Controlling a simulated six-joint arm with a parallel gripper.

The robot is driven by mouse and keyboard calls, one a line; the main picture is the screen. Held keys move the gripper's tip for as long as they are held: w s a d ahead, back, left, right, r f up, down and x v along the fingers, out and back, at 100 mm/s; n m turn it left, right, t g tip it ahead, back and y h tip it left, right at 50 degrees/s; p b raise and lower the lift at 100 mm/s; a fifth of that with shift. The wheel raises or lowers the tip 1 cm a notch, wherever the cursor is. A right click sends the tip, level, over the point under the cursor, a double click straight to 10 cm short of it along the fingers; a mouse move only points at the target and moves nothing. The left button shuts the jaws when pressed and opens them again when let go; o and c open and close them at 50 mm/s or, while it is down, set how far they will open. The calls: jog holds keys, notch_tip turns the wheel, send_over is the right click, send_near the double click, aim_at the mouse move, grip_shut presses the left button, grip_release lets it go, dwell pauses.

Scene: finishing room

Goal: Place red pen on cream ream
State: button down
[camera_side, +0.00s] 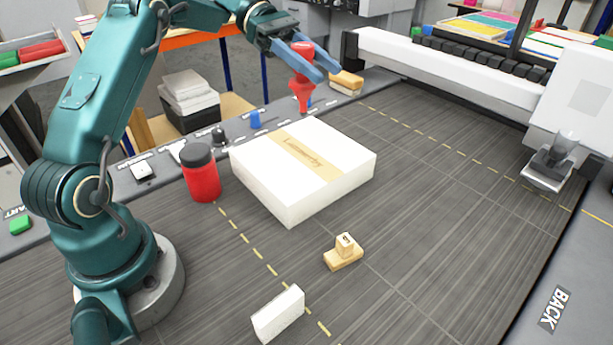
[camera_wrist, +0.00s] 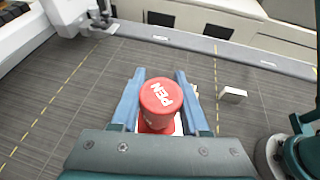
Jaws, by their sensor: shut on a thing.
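The red pen (camera_side: 303,93) is a thick red piece with a flared, narrowing lower end. Its round cap, marked PEN (camera_wrist: 162,97), faces the wrist camera. My gripper (camera_side: 328,73) is shut on the pen, with a blue finger on each side, and holds it upright. The cream ream (camera_side: 340,170) is a white paper block with a cream band across its top, lying on the dark table. In the side view the pen appears above and behind the ream's far corner, clear of it. In the wrist view, the pen and my gripper hide nearly all of the ream.
A red jar with a black lid (camera_side: 203,180) stands close left of the ream. A wooden stamp (camera_side: 343,255) and a white block (camera_side: 278,313) lie in front. A wood-topped block (camera_side: 346,84) lies at the back. A white machine beam (camera_side: 440,60) spans the far side.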

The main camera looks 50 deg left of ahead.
aim_at(306, 104)
notch_tip(306, 104, down, 8)
jog(key=shift+a, duration=0.2)
jog(key=shift+f, duration=0.1)
dwell(0.3)
jog(key=shift+c, duration=2)
grip_release()
